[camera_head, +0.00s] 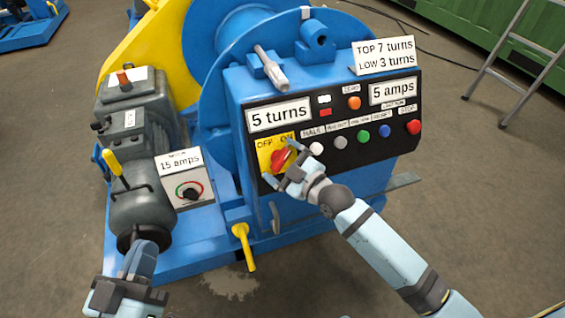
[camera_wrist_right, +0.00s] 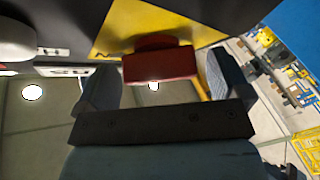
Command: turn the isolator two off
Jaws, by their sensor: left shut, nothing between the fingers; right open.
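The isolator is a red rotary handle (camera_head: 282,158) on a yellow plate (camera_head: 264,157) marked OFF on the left and ON on the right, at the lower left of the black control panel. The handle tilts toward the ON side. My right gripper (camera_head: 281,178) is at the handle, its fingers open. In the right wrist view the red handle (camera_wrist_right: 161,65) lies between the two spread fingers of the right gripper (camera_wrist_right: 163,85); contact cannot be told. My left gripper (camera_head: 139,262) is shut and empty at the lower left, near the grey motor's lower end.
The control panel (camera_head: 345,150) carries several push buttons right of the isolator, including a red one (camera_head: 413,127). A box with a black knob (camera_head: 190,192) sits left of it. A yellow lever (camera_head: 244,245) sticks out below.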

